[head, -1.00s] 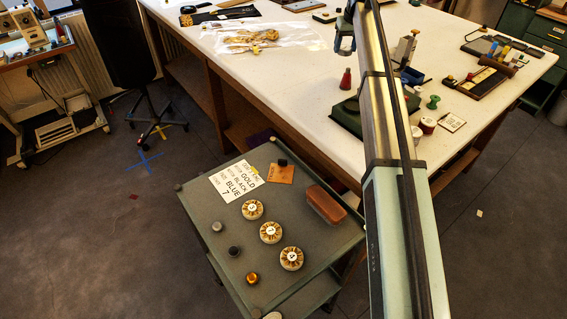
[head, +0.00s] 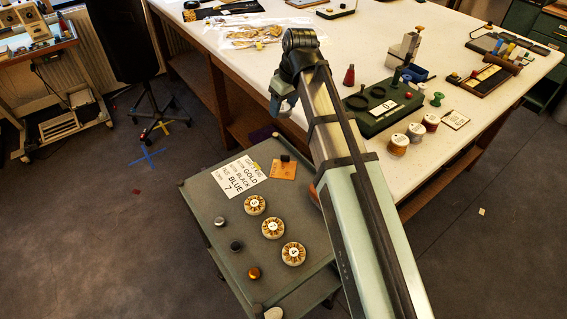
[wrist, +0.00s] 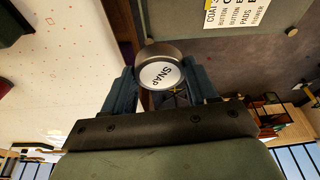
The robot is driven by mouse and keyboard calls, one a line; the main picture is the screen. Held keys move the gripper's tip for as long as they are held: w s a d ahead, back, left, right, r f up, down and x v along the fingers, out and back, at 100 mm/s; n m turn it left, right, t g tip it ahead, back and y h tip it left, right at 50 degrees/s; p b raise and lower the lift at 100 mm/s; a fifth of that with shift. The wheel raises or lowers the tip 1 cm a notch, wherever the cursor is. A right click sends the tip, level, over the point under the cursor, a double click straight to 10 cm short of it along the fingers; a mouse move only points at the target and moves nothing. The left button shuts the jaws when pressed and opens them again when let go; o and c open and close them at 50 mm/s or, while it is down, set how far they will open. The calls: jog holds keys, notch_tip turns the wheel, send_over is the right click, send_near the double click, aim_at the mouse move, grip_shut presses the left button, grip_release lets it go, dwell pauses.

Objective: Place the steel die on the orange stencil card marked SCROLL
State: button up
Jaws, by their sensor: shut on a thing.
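My gripper (wrist: 162,85) is shut on the steel die (wrist: 158,55), a short round metal piece whose white face reads SNAP in the wrist view. In the head view my gripper (head: 277,106) is in the air near the table's front edge, behind the cart; the die cannot be made out there. The orange stencil card (head: 283,173) lies on the cart top, in front of my gripper and lower. A small black piece (head: 285,157) stands at its far edge. The card's marking is too small to read.
On the grey cart (head: 205,185) are a white order card (head: 240,176), three round cream-and-gold dials (head: 272,228), several small knobs and an amber piece (head: 254,273). My arm mostly covers a brown block. The white table (head: 370,65) holds a green press base (head: 385,108) and spools.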

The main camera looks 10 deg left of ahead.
jog(key=s+d+f+n, duration=0.2)
jog(key=s+n, duration=0.1)
jog(key=s, duration=0.3)
jog(key=n+g, duration=0.2)
jog(key=n, duration=0.2)
send_over(285, 169)
jog(key=shift+y, duration=0.4)
jog(key=shift+f, duration=4.85)
jog(key=shift+f, duration=0.6)
jog(key=o, duration=1.3)
jog(key=shift+r, duration=0.5)
jog(key=v, duration=1.2)
jog(key=shift+r, duration=0.15)
